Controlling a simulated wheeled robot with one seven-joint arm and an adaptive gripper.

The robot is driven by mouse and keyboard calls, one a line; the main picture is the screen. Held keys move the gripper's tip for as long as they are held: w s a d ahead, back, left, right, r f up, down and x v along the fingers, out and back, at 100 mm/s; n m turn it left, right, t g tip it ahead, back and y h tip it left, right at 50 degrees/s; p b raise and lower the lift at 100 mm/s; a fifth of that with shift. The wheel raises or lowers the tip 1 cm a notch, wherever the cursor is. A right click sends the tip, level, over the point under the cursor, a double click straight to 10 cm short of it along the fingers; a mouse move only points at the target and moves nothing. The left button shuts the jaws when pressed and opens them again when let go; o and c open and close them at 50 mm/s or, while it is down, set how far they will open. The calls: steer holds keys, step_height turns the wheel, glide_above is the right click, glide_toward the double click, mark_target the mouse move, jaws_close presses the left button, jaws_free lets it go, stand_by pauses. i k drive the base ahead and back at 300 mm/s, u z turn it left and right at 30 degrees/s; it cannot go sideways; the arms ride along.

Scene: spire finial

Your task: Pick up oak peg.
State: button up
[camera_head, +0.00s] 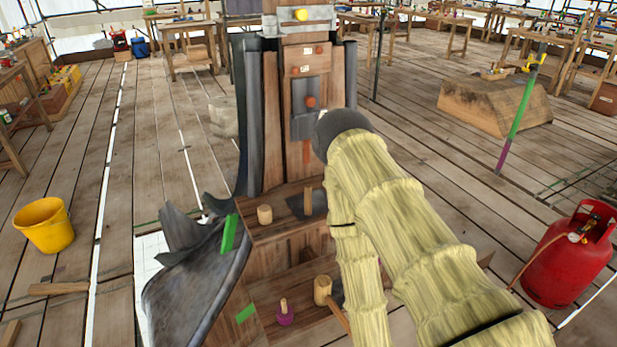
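Several small wooden pieces stand on the stepped wooden structure, and I cannot tell for sure which is the oak peg. A short pale wooden cylinder (265,214) stands upright on the upper step, left of centre. A thinner upright wooden peg (308,200) stands to its right on a dark patch. A wooden mallet (322,290) is on the lower step, beside a small peg with a purple base (285,315). My arm, in a pale yellow cover, crosses the right side of the structure. My gripper is not visible, and part of the steps is hidden behind the arm.
The wooden structure (287,245) has dark sheet metal (190,285) curling out on its left. A red gas cylinder (568,255) stands at right, a yellow bucket (44,225) at left. A timber block (495,103) lies behind right. Plank floor is open on both sides.

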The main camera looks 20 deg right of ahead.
mark_target(307, 188)
steer(key=k, duration=1.3)
steer(key=z, duration=0.05)
steer(key=i, duration=0.5)
steer(key=z, duration=0.55)
steer(key=i, duration=1.3)
steer(key=u, duration=0.75)
